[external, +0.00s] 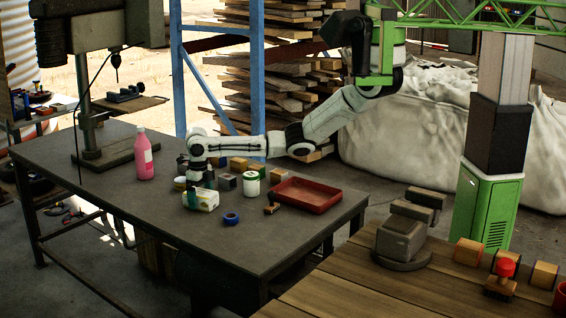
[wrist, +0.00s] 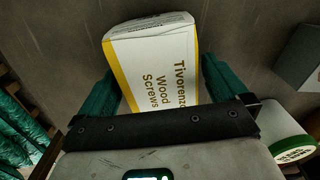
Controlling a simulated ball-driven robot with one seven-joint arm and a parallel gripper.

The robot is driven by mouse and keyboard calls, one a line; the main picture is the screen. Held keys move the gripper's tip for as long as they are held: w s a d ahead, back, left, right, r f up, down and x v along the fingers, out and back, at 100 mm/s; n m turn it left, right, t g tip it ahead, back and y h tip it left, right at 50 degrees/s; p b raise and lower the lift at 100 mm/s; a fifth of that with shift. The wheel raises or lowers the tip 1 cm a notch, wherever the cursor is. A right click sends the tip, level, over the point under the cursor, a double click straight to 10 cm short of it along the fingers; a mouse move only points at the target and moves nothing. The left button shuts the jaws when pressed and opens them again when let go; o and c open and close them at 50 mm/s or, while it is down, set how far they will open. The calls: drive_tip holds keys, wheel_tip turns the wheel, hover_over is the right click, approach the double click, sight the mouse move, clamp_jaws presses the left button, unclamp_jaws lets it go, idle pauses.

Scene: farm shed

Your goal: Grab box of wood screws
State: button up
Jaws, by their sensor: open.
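The box of wood screws (external: 204,202) is white and yellow and lies on the dark metal table. In the wrist view the box (wrist: 150,50) shows its "Wood Screws" label. My gripper (external: 197,184) is down at the box. In the wrist view my gripper (wrist: 158,84) has its green fingers apart, one on each side of the box's near part. I cannot tell whether either finger touches it. The gripper body hides the near end of the box.
A white jar with green markings (external: 251,187) stands right of the box, near a grey block (external: 227,182). A pink bottle (external: 145,158) stands to the left. The table's front left is clear.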

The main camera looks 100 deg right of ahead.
drive_tip(key=shift+c, duration=0.3)
drive_tip(key=c, duration=1.3)
